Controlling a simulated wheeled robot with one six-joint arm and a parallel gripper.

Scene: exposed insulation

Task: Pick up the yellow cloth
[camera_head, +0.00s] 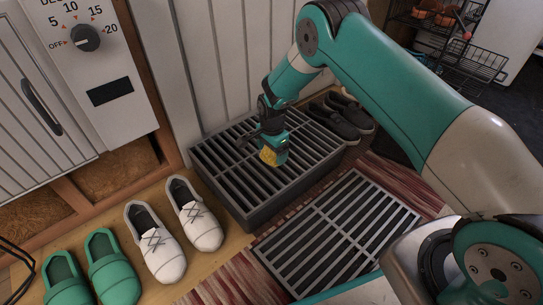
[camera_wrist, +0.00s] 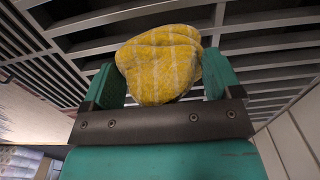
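The yellow cloth (camera_wrist: 160,62) is a bunched, checked piece that sits between the two teal fingers of my gripper (camera_wrist: 165,85) in the wrist view. The fingers press against its left and right sides. In the head view, the cloth (camera_head: 268,156) shows as a small yellow patch at my gripper (camera_head: 275,152). My gripper is over the dark slatted rack (camera_head: 222,165), and I cannot tell whether the cloth still touches the slats.
White shoes (camera_head: 165,240) and green slippers (camera_head: 113,268) stand at the lower left. Dark shoes (camera_head: 341,116) are behind the rack on the right. A floor grate (camera_head: 335,235) lies in front. A panel with a dial (camera_head: 85,38) is at the upper left.

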